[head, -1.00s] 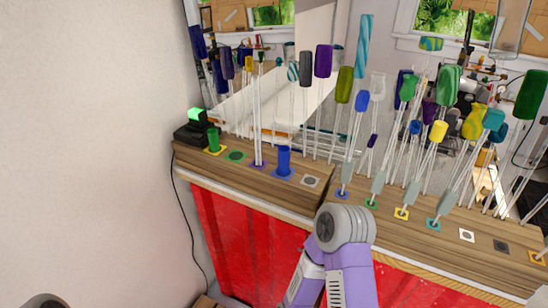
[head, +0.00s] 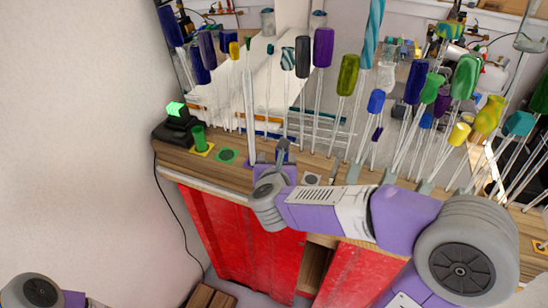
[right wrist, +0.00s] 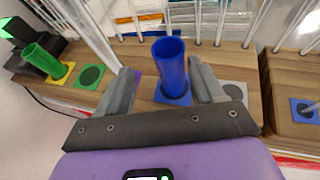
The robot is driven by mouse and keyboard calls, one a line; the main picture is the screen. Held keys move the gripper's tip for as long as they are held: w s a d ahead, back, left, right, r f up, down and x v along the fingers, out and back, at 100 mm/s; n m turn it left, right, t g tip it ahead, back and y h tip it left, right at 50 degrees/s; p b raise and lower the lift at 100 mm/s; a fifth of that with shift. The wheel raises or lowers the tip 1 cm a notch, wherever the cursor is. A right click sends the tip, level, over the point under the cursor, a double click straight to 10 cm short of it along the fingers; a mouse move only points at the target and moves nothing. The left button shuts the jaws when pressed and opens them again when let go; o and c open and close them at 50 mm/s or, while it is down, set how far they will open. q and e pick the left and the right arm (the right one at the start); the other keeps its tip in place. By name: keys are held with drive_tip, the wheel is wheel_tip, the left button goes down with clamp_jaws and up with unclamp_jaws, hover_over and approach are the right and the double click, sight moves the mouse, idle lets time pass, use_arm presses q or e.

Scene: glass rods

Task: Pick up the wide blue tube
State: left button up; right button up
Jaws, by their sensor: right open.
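The wide blue tube (right wrist: 171,70) stands upright on a blue square base in the right wrist view. My right gripper (right wrist: 160,67) is open, with one finger on each side of the tube; the tube looks free of both fingers. In the head view my right gripper (head: 282,148) is over the tube's place at the front of the wooden shelf and hides most or all of it. My left gripper is out of view; only part of my left arm shows at the bottom left.
A green tube (right wrist: 44,62) stands on a yellow base to the left. A pale glass rod (right wrist: 95,38) rises from a purple base close to my left-hand finger. Several colour-topped rods stand behind. An empty grey-dotted base (right wrist: 234,92) lies to the right.

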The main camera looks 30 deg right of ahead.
drive_tip(key=shift+w+d+f, duration=0.2)
drive_tip(key=shift+d, duration=0.15)
drive_tip(key=shift+s+d, duration=0.15)
drive_tip(key=shift+d, duration=0.1)
drive_tip(key=x, duration=0.4)
drive_tip(key=shift+d+f, duration=0.15)
drive_tip(key=shift+d, duration=0.15)
drive_tip(key=shift+w, duration=0.25)
drive_tip(key=c, duration=1.1)
